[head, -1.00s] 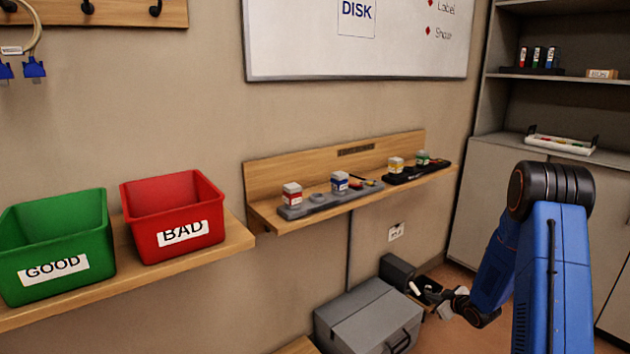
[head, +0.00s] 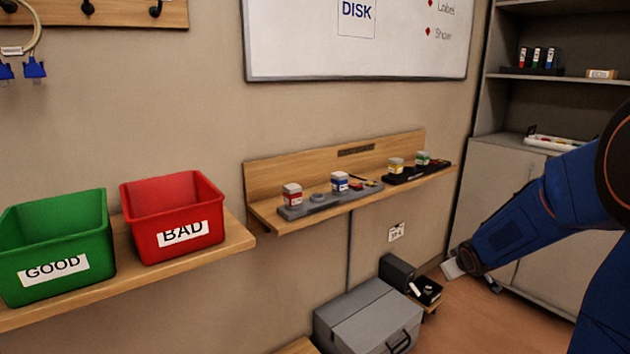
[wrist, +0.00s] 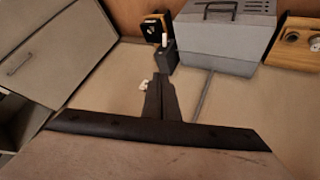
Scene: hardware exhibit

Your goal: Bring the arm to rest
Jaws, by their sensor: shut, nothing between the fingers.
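In the head view my blue arm reaches in from the right edge, stretched low and to the left in front of the grey cabinet. Its pale wrist end (head: 453,268) is above the floor, right of the small dark box. The fingers are too small to make out there. In the wrist view my gripper (wrist: 160,90) shows as two dark fingers close together, shut, with nothing held. They appear in front of the wall, apart from the objects seen beyond.
A grey toolbox (head: 370,320) and a dark box (head: 397,270) stand low by the wall. A wall shelf (head: 262,213) holds several small jars. Green (head: 55,235) and red (head: 175,205) bins stand on the left shelf. A grey cabinet (head: 490,200) is behind the arm.

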